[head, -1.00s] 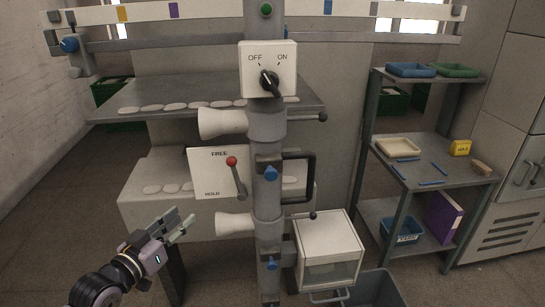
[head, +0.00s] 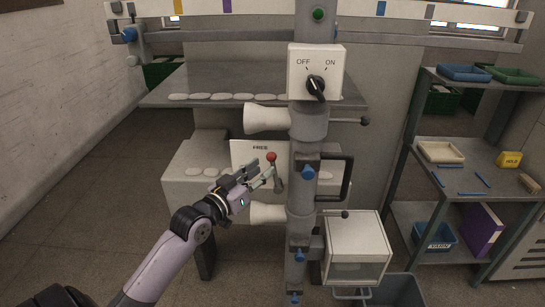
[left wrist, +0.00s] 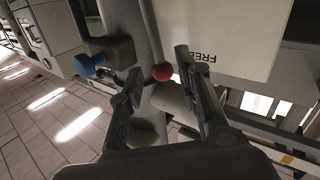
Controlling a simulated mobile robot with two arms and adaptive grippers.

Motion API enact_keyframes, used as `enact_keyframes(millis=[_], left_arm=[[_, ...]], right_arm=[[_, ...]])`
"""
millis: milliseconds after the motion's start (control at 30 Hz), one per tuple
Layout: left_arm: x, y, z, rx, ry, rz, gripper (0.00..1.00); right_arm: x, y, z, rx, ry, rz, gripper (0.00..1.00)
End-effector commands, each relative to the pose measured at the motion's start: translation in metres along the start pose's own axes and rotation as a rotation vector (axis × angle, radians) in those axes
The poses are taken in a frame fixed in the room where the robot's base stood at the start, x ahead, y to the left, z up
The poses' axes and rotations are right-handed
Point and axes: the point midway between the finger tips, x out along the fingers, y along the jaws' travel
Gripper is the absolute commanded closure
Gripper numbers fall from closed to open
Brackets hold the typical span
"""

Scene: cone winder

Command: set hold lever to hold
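The hold lever (head: 278,180) has a red ball knob (head: 271,156) and a grey shaft. It is on a white plate (head: 243,150) on the machine's column. The knob is at the upper end, near the word FREE; the plate's lower part is hidden behind my gripper. My left gripper (head: 264,174) is at the lever, just left of the shaft and below the knob. In the left wrist view the knob (left wrist: 162,72) shows between the two open fingers (left wrist: 158,66). I cannot tell whether they touch the lever. My right gripper is not in view.
An OFF/ON switch box (head: 316,72) is above on the column (head: 303,200). White cones (head: 267,118) stick out above and below the plate. A black handle (head: 348,180) is at the right. A shelf rack (head: 425,190) stands further right. The floor at left is clear.

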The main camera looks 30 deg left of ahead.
Motion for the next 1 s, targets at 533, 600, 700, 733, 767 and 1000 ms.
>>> enact_keyframes(millis=[533, 600, 700, 733, 767, 1000], left_arm=[[0.058, 0.0, 0.0, -0.001, 0.0, 0.0, 0.69], [0.058, 0.0, 0.001, -0.001, 0.0, 0.0, 0.69], [0.058, 0.0, 0.001, -0.001, 0.0, 0.0, 0.69], [0.058, 0.0, 0.001, -0.001, 0.0, 0.0, 0.69], [0.058, 0.0, 0.001, -0.001, 0.0, 0.0, 0.71], [0.058, 0.0, 0.0, -0.001, 0.0, 0.0, 0.86]], right_arm=[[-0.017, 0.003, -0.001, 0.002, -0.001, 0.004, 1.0], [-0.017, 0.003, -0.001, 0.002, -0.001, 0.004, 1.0], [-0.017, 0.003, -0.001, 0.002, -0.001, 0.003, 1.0], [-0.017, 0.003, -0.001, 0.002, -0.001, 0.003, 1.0], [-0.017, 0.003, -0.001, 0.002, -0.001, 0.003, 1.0], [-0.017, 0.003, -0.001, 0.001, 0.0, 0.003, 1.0]])
